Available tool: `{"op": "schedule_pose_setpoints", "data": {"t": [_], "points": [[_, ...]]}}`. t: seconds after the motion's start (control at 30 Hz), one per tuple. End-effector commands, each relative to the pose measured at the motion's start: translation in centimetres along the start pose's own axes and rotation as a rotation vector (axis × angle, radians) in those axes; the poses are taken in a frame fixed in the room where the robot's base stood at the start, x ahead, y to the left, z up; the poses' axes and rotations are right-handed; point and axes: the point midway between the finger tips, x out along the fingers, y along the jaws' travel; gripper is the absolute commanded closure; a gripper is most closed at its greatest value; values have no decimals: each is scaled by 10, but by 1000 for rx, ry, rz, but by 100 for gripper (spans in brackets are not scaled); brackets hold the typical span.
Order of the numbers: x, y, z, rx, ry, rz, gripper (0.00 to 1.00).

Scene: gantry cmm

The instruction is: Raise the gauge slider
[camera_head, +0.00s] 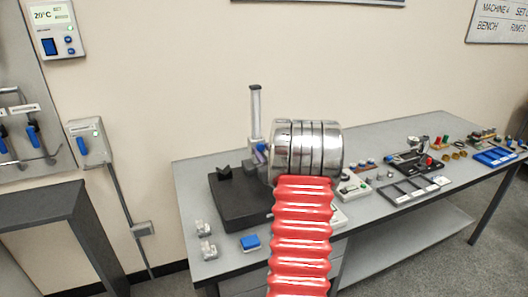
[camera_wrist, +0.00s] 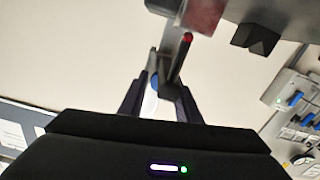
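The height gauge has a pale upright column (camera_head: 255,112) on a dark block base (camera_head: 238,200) at the left end of the bench. A small bluish-purple slider (camera_head: 261,154) sits low on the column, partly hidden by my arm. In the wrist view the picture is tilted, with the base at the top and the grey column (camera_wrist: 171,42) running down toward my gripper (camera_wrist: 160,88). Its two dark fingers stand apart around a small blue and white part (camera_wrist: 153,84), likely the slider. I cannot tell whether they touch it. The head view hides my gripper behind my wrist.
Trays and small parts (camera_head: 410,190) fill the right side.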

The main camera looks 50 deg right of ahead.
Motion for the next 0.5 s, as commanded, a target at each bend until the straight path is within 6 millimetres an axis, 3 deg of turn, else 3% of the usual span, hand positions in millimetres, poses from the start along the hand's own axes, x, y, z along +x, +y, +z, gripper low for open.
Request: {"op": "schedule_pose_setpoints", "data": {"t": [0.4,0.5], "points": [[0,1,0,0,0,1,99],[0,1,0,0,0,1,100]]}}
